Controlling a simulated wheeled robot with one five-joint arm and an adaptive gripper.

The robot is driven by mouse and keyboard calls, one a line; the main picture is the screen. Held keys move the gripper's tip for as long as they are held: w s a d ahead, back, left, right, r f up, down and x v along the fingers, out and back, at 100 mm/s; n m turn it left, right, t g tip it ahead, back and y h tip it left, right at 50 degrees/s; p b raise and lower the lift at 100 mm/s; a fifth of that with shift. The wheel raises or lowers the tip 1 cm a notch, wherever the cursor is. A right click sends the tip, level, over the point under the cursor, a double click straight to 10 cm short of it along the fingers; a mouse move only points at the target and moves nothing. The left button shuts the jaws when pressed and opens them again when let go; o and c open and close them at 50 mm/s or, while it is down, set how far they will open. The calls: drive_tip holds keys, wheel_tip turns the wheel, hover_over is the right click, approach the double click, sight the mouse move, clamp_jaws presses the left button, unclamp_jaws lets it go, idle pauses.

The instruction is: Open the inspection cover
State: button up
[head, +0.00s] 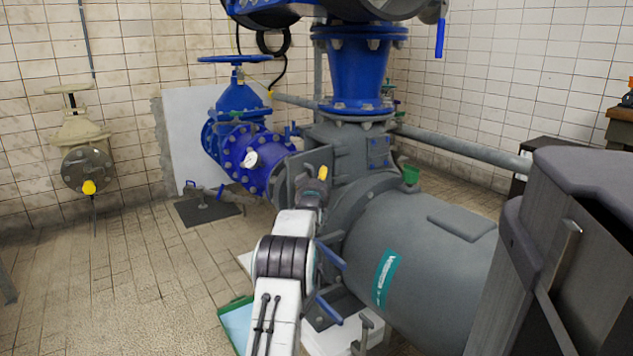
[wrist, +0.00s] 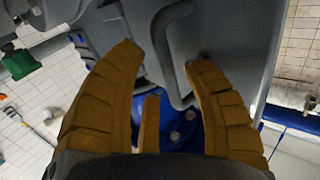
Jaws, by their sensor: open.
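The inspection cover appears to be the flat grey plate (head: 296,172) at the left side of the grey pump housing (head: 345,146) in the head view. It seems to stand at an angle to the housing, but my gripper and arm hide part of it. In the wrist view a grey panel (wrist: 228,38) fills the top middle, with a bent grey bar like a handle (wrist: 158,52) on it. My gripper (head: 323,174) is close to the plate. Contact cannot be told.
A blue valve (head: 240,140) stands left of the housing, and a large grey pump body (head: 430,250) lies to the right. A grey pipe (head: 460,147) runs behind. A green funnel (head: 411,175) sits on the pump. The tiled floor (head: 130,270) at left is mostly clear.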

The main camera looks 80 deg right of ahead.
drive_tip(key=shift+a, duration=0.1)
drive_tip(key=s+a, duration=0.1)
drive_tip(key=a, duration=1)
drive_tip(key=shift+s+a, duration=0.3)
drive_tip(key=shift+s, duration=0.1)
idle(0.3)
idle(0.6)
